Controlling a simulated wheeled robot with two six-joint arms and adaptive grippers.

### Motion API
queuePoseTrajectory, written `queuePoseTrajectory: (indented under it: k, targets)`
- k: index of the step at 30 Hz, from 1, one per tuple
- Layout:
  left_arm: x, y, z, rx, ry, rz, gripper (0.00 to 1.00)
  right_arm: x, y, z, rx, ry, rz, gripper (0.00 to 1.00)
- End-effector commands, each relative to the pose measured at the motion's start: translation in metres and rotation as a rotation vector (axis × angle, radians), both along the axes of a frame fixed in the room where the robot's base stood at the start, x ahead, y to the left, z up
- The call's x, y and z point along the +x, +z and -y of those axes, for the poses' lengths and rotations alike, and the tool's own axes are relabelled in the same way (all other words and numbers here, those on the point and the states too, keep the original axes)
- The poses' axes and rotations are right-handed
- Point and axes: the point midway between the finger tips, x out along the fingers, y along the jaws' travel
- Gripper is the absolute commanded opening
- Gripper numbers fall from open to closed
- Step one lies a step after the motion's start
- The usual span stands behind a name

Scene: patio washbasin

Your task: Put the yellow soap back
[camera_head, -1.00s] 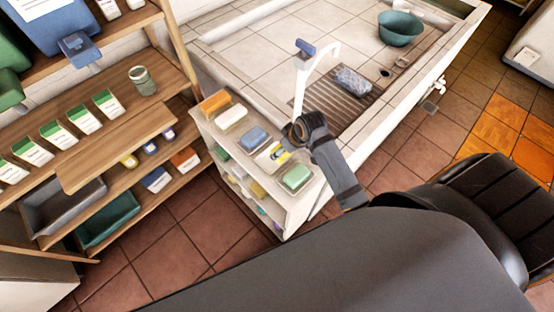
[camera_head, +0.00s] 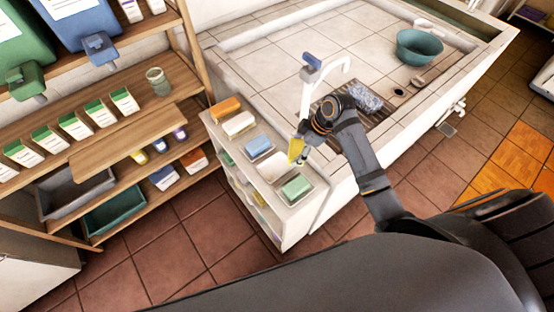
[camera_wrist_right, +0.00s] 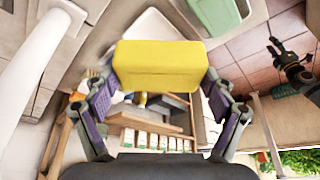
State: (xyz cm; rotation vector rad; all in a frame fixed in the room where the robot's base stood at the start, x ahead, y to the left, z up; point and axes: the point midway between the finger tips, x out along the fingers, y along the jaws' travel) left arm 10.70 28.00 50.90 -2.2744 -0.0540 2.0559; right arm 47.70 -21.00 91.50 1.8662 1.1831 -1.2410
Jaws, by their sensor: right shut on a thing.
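The yellow soap (camera_head: 296,150) is held on edge in my right gripper (camera_head: 303,142), above the white shelf unit (camera_head: 296,226). In the right wrist view the yellow soap (camera_wrist_right: 160,66) sits between both fingers, clear of any surface. Below it an empty pale dish (camera_head: 272,168) stands on the unit's top, between the dish with blue soap (camera_head: 259,146) and the one with green soap (camera_head: 296,187).
Orange soap (camera_head: 225,104) and cream soap (camera_head: 239,123) sit further back on the unit. The basin (camera_head: 290,75) with a tap (camera_head: 308,92) and a teal bowl (camera_head: 419,47) lies behind. Wooden shelving (camera_head: 120,140) stands at the left.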

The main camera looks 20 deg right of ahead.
Motion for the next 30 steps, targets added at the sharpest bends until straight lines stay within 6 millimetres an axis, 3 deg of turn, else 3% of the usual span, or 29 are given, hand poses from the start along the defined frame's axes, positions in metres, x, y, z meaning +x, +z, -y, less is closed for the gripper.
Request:
queuePoseTrajectory:
  k: [2,9,17,24,30]
  targets:
    - [0.0,0.008,0.004,-0.005,0.001,0.0,0.4,0.01,-0.004,-0.021,0.011,-0.001,0.001,0.31]
    - [0.0,0.013,0.006,-0.007,0.002,0.0,0.4,0.026,-0.05,-0.05,0.002,0.0,0.0,0.31]
    - [0.0,0.013,0.004,-0.005,0.001,0.0,0.4,0.032,-0.063,-0.056,0.0,-0.001,0.002,0.31]
    - [0.0,0.014,0.002,-0.002,0.001,-0.001,0.4,0.033,-0.096,-0.06,-0.001,-0.001,0.0,0.31]
    - [0.0,0.014,0.001,-0.001,0.0,-0.001,0.4,0.033,-0.098,-0.06,-0.001,-0.001,0.003,0.31]
